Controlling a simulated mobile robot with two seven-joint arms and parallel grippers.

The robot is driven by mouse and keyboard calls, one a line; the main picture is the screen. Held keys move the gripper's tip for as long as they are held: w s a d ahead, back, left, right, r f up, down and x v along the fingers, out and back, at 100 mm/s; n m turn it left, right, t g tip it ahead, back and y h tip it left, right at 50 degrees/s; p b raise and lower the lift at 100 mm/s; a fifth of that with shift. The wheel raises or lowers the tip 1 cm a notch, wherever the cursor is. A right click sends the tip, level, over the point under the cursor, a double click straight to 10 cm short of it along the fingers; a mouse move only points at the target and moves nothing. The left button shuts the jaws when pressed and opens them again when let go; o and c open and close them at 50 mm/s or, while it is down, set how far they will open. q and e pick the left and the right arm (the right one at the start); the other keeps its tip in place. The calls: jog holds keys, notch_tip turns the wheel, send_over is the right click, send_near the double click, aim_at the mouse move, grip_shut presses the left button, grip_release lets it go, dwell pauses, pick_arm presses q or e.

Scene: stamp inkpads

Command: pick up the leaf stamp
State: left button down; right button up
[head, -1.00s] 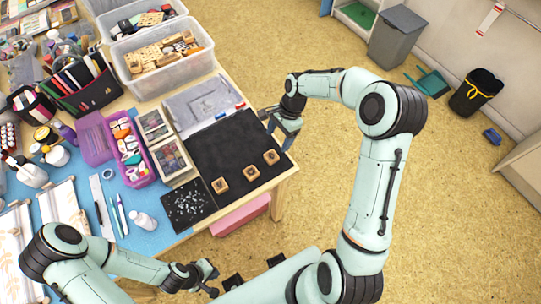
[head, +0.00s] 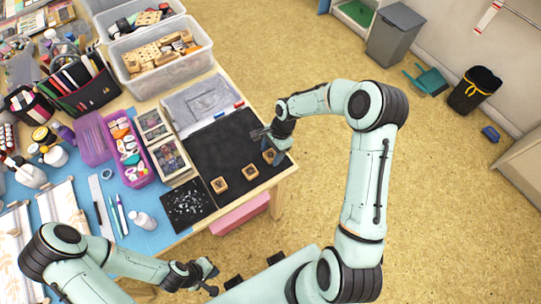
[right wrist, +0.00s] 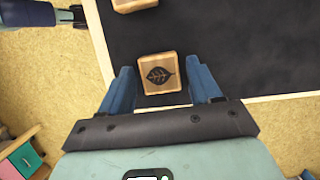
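The leaf stamp (right wrist: 159,74) is a wooden block with a dark leaf printed on its top. It lies on the black mat (head: 222,147). In the right wrist view it sits between the two blue fingers of my right gripper, which is spread open. In the head view the leaf stamp (head: 269,157) is the rightmost of three wooden stamps, and my right gripper (head: 269,141) is close by it, partly hiding it. I cannot tell whether the fingers touch it. My left gripper (head: 208,277) is off the table's front edge, with nothing visible in it.
Two other wooden stamps, a middle one (head: 250,172) and a left one (head: 220,185), lie on the mat. A speckled black pad (head: 188,203) lies to their left. A pink drawer (head: 240,213) is below the table edge. Most of the mat behind the stamps is clear.

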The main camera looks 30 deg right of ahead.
aim_at(272, 154)
jog(key=c, duration=0.8)
